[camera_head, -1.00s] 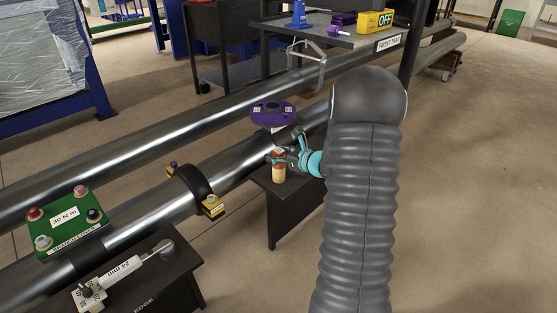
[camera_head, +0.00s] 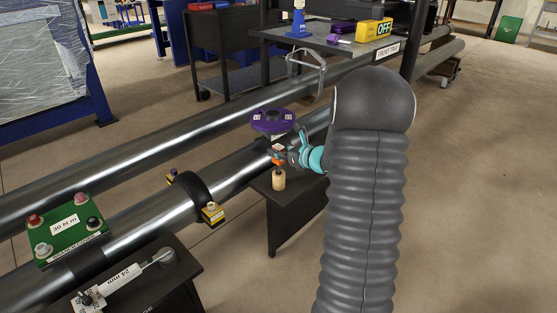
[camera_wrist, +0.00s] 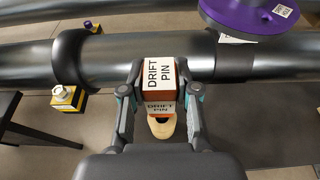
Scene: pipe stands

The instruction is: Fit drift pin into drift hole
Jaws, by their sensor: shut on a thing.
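The drift pin (camera_wrist: 159,74) shows as an orange-red block with white "DRIFT PIN" labels in the wrist view. My gripper (camera_wrist: 160,97) is shut on it, one finger on each side. A purple flange (camera_head: 273,121) with labels lies just beyond the gripper.
A large steel pipe (camera_head: 150,213) with a black clamp band (camera_head: 197,193) runs beside the gripper; another pipe lies behind. A green box (camera_head: 66,232) sits at left. Open floor lies right.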

